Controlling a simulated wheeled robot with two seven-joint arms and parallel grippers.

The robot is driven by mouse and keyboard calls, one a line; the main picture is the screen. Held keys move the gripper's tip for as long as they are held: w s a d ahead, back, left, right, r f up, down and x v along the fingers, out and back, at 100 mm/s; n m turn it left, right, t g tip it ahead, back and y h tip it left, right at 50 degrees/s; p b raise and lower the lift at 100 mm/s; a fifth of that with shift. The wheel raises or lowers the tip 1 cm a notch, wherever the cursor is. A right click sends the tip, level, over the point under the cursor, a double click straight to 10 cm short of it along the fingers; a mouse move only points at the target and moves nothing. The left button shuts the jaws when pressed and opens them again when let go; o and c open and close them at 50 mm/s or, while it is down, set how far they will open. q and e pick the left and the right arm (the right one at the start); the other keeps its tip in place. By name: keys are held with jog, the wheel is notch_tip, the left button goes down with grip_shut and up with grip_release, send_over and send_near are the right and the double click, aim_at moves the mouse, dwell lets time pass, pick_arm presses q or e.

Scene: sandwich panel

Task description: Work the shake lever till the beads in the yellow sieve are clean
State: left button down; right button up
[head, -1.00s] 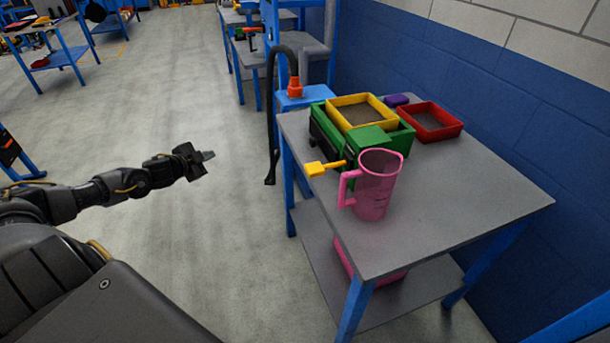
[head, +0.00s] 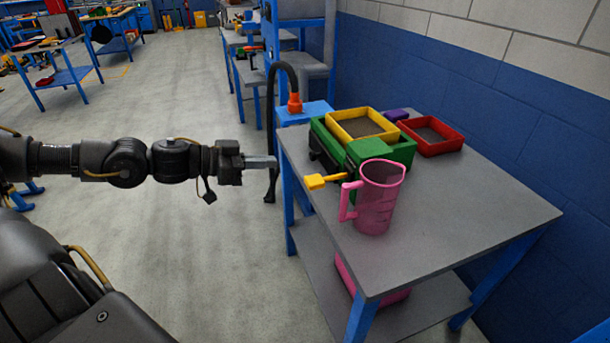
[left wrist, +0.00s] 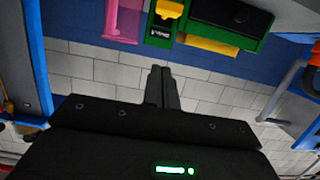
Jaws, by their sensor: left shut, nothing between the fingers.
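The yellow sieve (head: 352,131) is a square-framed tray seated on the green shaker box (head: 405,150) on the grey table. Its grey contents show, but I cannot tell how clean the beads are. The yellow shake lever (head: 316,182) sticks out from the front left of the green box, past the table edge. My left gripper (head: 275,161) is shut and empty, left of the lever and apart from it, near the table's left edge. In the left wrist view its fingers (left wrist: 162,88) are together, with a yellow part (left wrist: 168,9) beyond them at the top. My right gripper is out of view.
A pink jug (head: 377,205) stands right of the lever, close to the green box. A red tray (head: 447,145) and a purple object (head: 397,115) lie behind. A black hose (head: 272,130) hangs at the table's left. The table's front right (head: 480,215) is clear.

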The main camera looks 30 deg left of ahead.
aim_at(328, 179)
pick_arm(q)
jog(key=shift+w, duration=0.1)
